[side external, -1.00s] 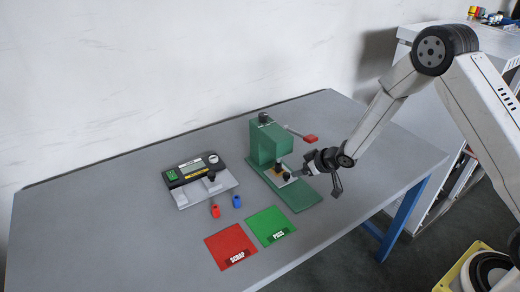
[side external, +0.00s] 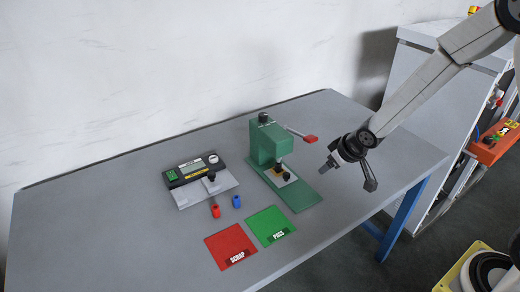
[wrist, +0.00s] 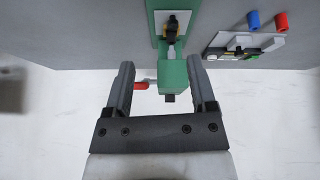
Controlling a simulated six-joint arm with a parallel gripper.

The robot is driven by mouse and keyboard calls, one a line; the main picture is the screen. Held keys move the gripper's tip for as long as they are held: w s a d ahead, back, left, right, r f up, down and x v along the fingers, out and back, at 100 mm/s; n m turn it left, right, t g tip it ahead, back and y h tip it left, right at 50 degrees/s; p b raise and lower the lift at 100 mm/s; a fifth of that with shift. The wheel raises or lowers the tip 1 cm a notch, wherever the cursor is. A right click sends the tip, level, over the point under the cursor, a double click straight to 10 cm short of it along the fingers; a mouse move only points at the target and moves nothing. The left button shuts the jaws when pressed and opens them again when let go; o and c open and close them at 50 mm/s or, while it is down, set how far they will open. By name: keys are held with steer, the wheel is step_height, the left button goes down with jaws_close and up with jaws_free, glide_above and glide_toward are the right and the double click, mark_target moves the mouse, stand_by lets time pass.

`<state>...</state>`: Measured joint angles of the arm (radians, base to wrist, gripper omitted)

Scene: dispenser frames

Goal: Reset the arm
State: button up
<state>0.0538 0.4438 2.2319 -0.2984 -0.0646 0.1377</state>
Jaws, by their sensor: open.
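My gripper (side external: 327,167) is raised above the right part of the table, to the right of the green press (side external: 266,143) and clear of it. In the wrist view my gripper (wrist: 160,66) has its two fingers well apart, with nothing held between them. The green press (wrist: 173,76) shows beyond and between the fingers there. The red-tipped lever (side external: 311,139) sticks out from the right of the press. A small dark piece on a yellowish seat (side external: 279,171) is under the press head.
A grey meter device (side external: 196,178) stands left of the press. A red cylinder (side external: 215,211) and a blue cylinder (side external: 236,201) are in front of it. The red SCRAP mat (side external: 226,241) and green PASS mat (side external: 265,222) look empty. The left table area is clear.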

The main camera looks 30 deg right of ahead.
steer(key=s+a+r+g, duration=0.1)
steer(key=s+r, duration=0.1)
steer(key=s, duration=0.5)
steer(key=s+a+r+m+g, duration=0.1)
steer(key=s+r+g, duration=0.1)
steer(key=s, duration=0.6)
steer(key=shift+r, duration=0.3)
